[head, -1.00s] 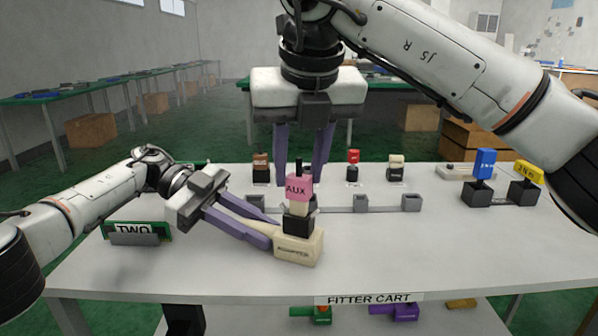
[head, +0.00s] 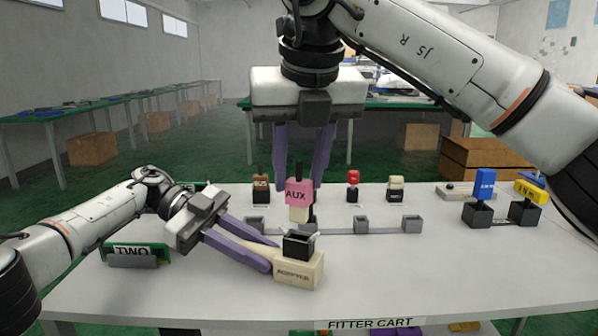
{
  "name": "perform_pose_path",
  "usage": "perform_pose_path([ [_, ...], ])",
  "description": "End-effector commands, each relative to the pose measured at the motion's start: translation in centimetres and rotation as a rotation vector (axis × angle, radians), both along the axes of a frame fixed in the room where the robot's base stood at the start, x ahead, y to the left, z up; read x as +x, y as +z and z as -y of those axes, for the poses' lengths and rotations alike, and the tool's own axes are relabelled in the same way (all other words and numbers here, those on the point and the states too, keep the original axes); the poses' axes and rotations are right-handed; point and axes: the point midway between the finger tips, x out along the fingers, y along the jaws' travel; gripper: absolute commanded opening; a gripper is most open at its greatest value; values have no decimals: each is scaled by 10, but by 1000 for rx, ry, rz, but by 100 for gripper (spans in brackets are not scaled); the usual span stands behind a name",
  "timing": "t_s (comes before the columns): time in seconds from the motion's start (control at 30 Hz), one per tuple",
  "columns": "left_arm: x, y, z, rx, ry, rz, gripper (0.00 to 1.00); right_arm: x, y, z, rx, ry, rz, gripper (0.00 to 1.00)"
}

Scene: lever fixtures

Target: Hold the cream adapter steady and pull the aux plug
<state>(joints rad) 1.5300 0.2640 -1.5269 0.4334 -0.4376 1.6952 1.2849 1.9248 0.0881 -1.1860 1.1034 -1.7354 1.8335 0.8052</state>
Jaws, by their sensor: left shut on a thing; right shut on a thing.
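The cream adapter (head: 299,272) sits on the white cart top, with a black square socket (head: 297,245) on its upper side. My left gripper (head: 273,256) is shut on the adapter's left side. The aux plug, a pink block marked AUX (head: 299,193) with a cream lower part, hangs upright above the socket, apart from it. The socket's open top shows below it. My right gripper (head: 299,182) comes down from above and is shut on the plug; its fingertips are partly hidden behind the pink block.
Grey sockets (head: 361,225) stand in a row behind the adapter. Brown, red (head: 353,178) and cream plugs stand farther back. Blue (head: 484,183) and yellow (head: 529,192) plugs stand at right. A green board marked TWO (head: 136,254) stands at left. The front right of the top is clear.

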Motion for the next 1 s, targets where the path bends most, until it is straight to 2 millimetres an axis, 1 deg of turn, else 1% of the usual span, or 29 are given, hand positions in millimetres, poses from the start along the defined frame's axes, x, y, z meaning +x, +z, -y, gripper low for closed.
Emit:
perform_pose_path([
  [0.17,0,0,0,0,-1,0,0,0,2,0,0,0,1,1],
  [0.47,0,0,0,0,0,0,0,0,19,0,1,-1,1,1],
  [0.67,0,0,0,0,0,0,0,0,20,0,1,0,0,1],
  [0.7,0,0,0,0,0,0,23,0,20,0,1,0,0,1],
  [0.77,0,0,0,0,0,0,33,0,20,0,0,0,0,1],
  [0.8,0,0,0,0,0,0,40,0,20,0,0,0,0,1],
  [0.83,0,0,0,0,0,0,43,0,20,0,0,0,0,1],
  [1.0,0,0,0,0,0,0,43,0,20,0,0,0,0,1],
])
